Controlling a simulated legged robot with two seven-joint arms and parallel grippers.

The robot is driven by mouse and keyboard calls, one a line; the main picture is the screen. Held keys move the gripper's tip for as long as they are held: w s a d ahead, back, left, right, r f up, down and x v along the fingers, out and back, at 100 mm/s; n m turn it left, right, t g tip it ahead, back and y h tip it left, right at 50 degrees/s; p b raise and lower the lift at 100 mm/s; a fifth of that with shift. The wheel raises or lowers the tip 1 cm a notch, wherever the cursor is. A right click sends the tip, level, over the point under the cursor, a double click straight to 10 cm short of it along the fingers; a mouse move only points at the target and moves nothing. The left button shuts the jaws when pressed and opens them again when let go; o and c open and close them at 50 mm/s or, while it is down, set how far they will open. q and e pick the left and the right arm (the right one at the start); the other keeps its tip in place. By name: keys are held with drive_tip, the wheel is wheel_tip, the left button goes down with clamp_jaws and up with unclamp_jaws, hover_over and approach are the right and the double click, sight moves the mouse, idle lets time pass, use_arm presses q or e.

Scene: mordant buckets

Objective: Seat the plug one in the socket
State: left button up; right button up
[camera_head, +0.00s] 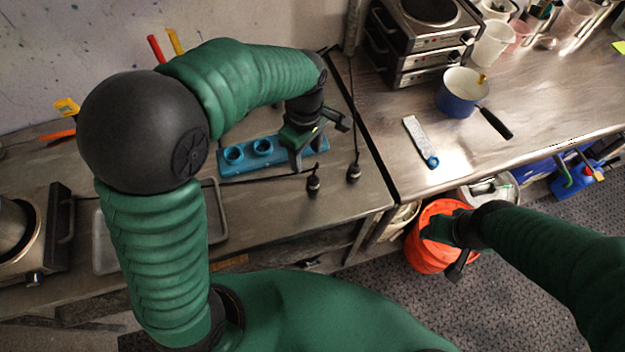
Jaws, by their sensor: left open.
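A blue socket block (221,168) lies on the left bench, with two round socket openings showing on its left part. My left gripper hides some of its right part. Two black plugs stand near the bench's front right: a left plug (313,183) and a right plug (354,173) with a dark cord running up behind it. I cannot tell which is plug one. My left gripper (320,146) is open and empty over the block's right end, behind the plugs. My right gripper (446,252) is in front of the orange bucket, its fingers apart and nothing seen between them.
An orange bucket (422,263) stands below the bench edge. A metal tray (104,256) lies at left, partly behind my arm, by a hot plate (50,238). On the right bench are a blue pot (455,107) and a white-and-blue tool (418,138).

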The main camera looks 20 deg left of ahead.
use_arm(q)
hover_over(315, 178)
drive_tip(key=a, duration=0.2)
drive_tip(key=f, duration=0.4)
drive_tip(key=shift+d+f, duration=0.15)
drive_tip(key=shift+d, duration=0.1)
drive_tip(key=d+f, duration=0.1)
drive_tip(key=f, duration=0.2)
drive_tip(key=shift+d, duration=0.4)
drive_tip(key=f, duration=0.3)
drive_tip(key=shift+s+a, duration=0.1)
drive_tip(key=shift+s, duration=0.1)
drive_tip(key=shift+a+f, duration=0.2)
drive_tip(key=shift+f, duration=0.05)
drive_tip(key=shift+w+a+f, duration=0.1)
drive_tip(key=shift+a, duration=0.2)
drive_tip(key=shift+d, duration=0.15)
drive_tip(key=c, duration=0.4)
drive_tip(key=shift+d, duration=0.3)
drive_tip(key=c, duration=0.5)
drive_tip(key=shift+d, duration=0.1)
drive_tip(key=shift+c, duration=1.2)
clamp_jaws()
use_arm(e)
drive_tip(key=shift+d+r, duration=0.1)
drive_tip(key=shift+d, duration=0.55)
